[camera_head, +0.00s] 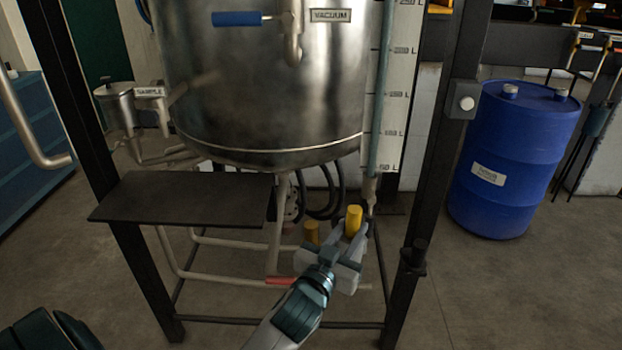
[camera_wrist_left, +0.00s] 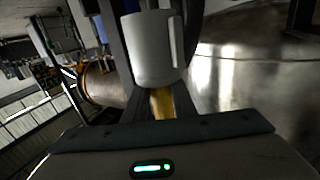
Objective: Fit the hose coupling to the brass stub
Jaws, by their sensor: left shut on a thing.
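My left gripper (camera_head: 353,228) reaches up from the bottom of the head view. Its fingers are shut on a yellow cylinder (camera_head: 353,220), which seems to be part of the hose coupling. In the left wrist view the yellow piece (camera_wrist_left: 162,102) shows between the dark fingers. A pale grey cup-shaped part with a side loop (camera_wrist_left: 150,50) shows just beyond it; I cannot tell if the two are joined. A darker brass-coloured cylinder (camera_head: 311,232), perhaps the brass stub, stands just left of the gripper, partly hidden by it. My right gripper is not in view.
A steel tank (camera_head: 265,90) hangs above the gripper in a dark frame with a post (camera_head: 432,150) on the right. A dark shelf plate (camera_head: 185,198) and pipes (camera_head: 225,243) lie left. Black hoses (camera_head: 325,205) loop behind. A blue drum (camera_head: 515,155) stands right.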

